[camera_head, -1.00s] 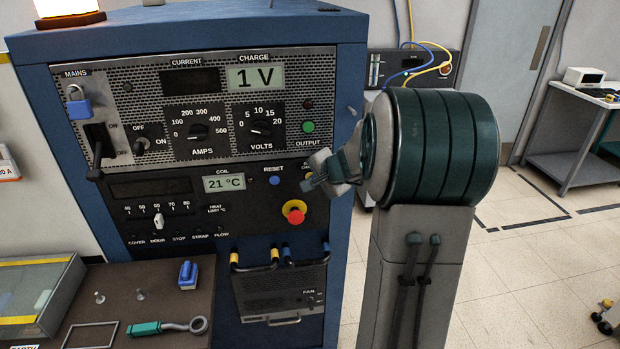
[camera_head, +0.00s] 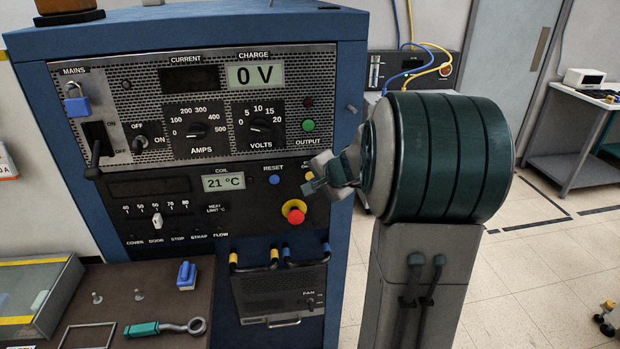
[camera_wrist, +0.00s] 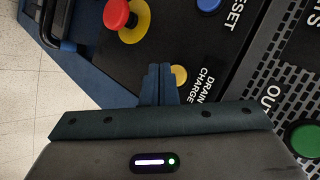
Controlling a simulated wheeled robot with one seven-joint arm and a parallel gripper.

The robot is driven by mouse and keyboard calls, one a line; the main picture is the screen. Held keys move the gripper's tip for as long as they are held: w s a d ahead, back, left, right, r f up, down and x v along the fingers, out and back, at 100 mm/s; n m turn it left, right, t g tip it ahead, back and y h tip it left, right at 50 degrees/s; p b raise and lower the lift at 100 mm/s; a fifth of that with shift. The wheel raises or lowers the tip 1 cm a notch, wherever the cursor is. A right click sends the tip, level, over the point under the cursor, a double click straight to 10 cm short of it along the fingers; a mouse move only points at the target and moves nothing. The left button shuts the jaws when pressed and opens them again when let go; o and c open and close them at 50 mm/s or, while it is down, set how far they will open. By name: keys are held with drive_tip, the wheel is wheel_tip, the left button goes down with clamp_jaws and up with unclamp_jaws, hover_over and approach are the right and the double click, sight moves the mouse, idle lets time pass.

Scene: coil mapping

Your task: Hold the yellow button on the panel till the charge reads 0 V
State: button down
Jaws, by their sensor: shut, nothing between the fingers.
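The panel (camera_head: 300,225) stands at left centre in the head view. Its CHARGE display (camera_head: 255,76) reads 0 V. The yellow DRAIN CHARGE button (camera_wrist: 179,75) shows beside my fingertips in the wrist view, and a sliver of it (camera_head: 309,176) shows past my gripper in the head view. My gripper (camera_wrist: 160,70) is shut and empty, its fingertips close to the button's left side in the wrist view. I cannot tell whether they touch it. In the head view my gripper (camera_head: 308,187) partly covers the button and its label.
A red emergency knob on a yellow ring (camera_head: 294,213) sits just below, and a blue RESET button (camera_head: 274,180) to the left. A green OUTPUT button (camera_head: 308,126) is above. A bench (camera_head: 145,310) with a ring-ended tool (camera_head: 170,328) stands at lower left.

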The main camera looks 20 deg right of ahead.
drive_tip(key=s+b, duration=0.1)
drive_tip(key=s, duration=0.1)
drive_tip(key=s+a+b, duration=0.1)
drive_tip(key=s, duration=0.1)
drive_tip(key=shift+s+a, duration=0.2)
drive_tip(key=shift+s, duration=0.1)
idle(0.4)
drive_tip(key=s+a+f+n+g+y, duration=0.15)
drive_tip(key=s+a+n+g, duration=0.25)
drive_tip(key=s+a+n, duration=0.65)
drive_tip(key=s+a+f+n+g+h, duration=0.1)
drive_tip(key=s+a, duration=0.1)
drive_tip(key=s, duration=0.4)
drive_tip(key=s+a+f+n+g+h, duration=0.1)
drive_tip(key=s+a+n+g, duration=0.1)
drive_tip(key=s, duration=0.4)
drive_tip(key=shift+s+a+h, duration=0.35)
drive_tip(key=shift+a, duration=0.3)
drive_tip(key=shift+a+n, duration=0.1)
drive_tip(key=shift+n, duration=0.25)
